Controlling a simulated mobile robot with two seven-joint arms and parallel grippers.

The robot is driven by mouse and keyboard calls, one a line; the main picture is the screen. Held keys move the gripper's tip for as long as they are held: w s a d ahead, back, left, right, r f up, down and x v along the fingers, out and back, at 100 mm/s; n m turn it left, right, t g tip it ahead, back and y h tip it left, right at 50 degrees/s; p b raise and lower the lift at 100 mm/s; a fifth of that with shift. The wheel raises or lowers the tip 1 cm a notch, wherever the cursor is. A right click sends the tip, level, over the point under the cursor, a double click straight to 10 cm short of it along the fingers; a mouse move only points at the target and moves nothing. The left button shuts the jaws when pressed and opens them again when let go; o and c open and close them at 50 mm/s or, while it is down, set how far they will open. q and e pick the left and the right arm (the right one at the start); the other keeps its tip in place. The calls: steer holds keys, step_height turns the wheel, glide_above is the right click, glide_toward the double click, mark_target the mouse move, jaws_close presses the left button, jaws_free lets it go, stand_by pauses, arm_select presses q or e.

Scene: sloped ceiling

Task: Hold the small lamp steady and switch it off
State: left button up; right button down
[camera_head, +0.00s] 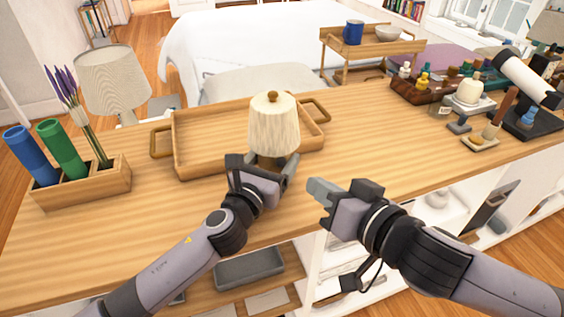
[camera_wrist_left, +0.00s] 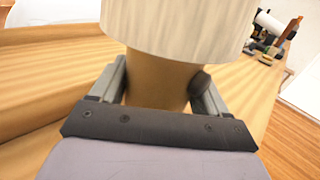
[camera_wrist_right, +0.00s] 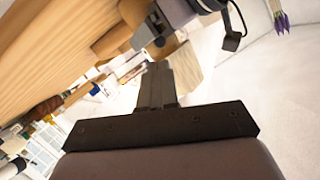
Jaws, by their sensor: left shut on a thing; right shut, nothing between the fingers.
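The small lamp (camera_head: 273,126) stands upright on the wooden counter at the front right side of the wooden tray. It has a cream pleated shade with a brown knob on top. My left gripper (camera_head: 276,163) is shut on the lamp's brown base, just below the shade. In the left wrist view the two fingers press on either side of the base (camera_wrist_left: 158,80), and a dark round knob (camera_wrist_left: 200,82) sits on its right side. My right gripper (camera_head: 317,189) is shut and empty, to the right of the lamp and apart from it, near the counter's front edge.
The wooden tray (camera_head: 190,165) lies behind the lamp. A planter box (camera_head: 88,190) with blue and green cylinders and lavender stands at the left. Bottles on a dark rack (camera_head: 425,93) and a white telescope-like tube (camera_head: 527,77) stand at the right. The counter between is clear.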

steer(key=shift+w+r, duration=0.1)
stand_by(0.7)
steer(key=m+g+h, duration=0.4)
steer(key=m+h, duration=0.1)
steer(key=m, duration=1.1)
glide_toward(282, 167)
steer(key=v, duration=0.4)
steer(key=shift+r, duration=0.3)
steer(key=x, duration=1)
steer(key=shift+f, duration=0.15)
